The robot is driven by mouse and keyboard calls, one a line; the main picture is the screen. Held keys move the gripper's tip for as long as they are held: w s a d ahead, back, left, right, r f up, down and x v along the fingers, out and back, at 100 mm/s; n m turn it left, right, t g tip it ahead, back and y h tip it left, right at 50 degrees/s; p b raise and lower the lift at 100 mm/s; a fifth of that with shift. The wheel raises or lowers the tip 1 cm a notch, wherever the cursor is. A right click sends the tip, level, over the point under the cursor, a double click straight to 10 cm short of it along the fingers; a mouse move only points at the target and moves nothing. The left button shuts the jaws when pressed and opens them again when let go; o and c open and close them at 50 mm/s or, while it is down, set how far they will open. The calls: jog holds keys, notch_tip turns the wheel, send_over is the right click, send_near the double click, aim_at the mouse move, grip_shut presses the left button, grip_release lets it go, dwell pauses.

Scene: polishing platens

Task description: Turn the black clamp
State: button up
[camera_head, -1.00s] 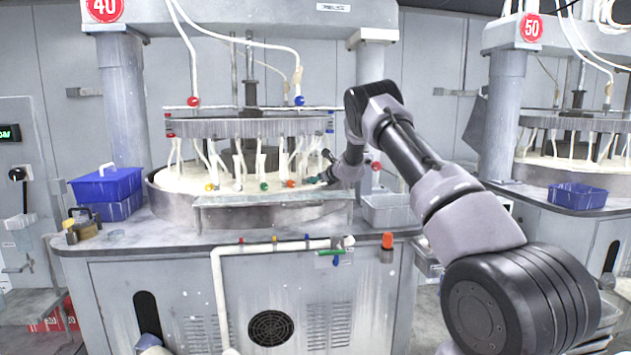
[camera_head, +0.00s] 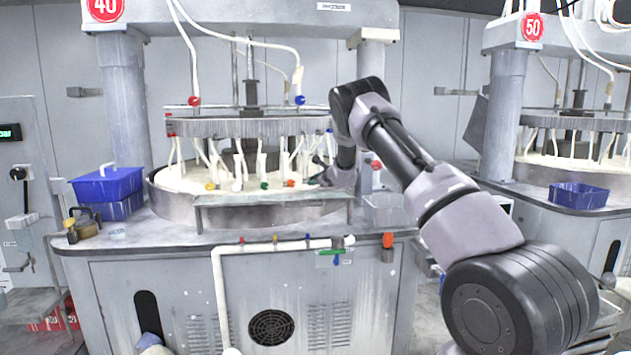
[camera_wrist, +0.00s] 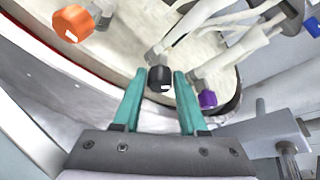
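The black clamp (camera_wrist: 160,78) is a dark knob at the end of a white pipe over the pale platen. In the wrist view it lies between the tips of the two teal fingers of my gripper (camera_wrist: 159,84). The fingers are apart, with a visible gap on each side of the clamp, and do not appear to touch it. In the head view my gripper (camera_head: 320,178) is at the right side of the round polishing basin (camera_head: 180,208). The black clamp cannot be made out there.
An orange knob (camera_wrist: 78,24) is to the left and a purple knob (camera_wrist: 207,99) close by the right finger. A metal bracket (camera_wrist: 265,135) stands at lower right. In the head view, green (camera_head: 264,185) and yellow (camera_head: 210,186) knobs hang further left.

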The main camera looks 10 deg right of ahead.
jog(key=shift+o, duration=1.2)
jog(key=s+d+r+m+g+y, duration=0.1)
jog(key=s+d+r+m+y, duration=0.25)
jog(key=s, duration=0.55)
jog(key=s+a+r+n+g, duration=0.3)
jog(key=s+r+n, duration=0.6)
jog(key=s+r, duration=0.7)
jog(key=shift+s+a+g, duration=0.15)
jog(key=shift+s+g, duration=0.15)
jog(key=shift+s, duration=0.5)
jog(key=shift+f, duration=0.1)
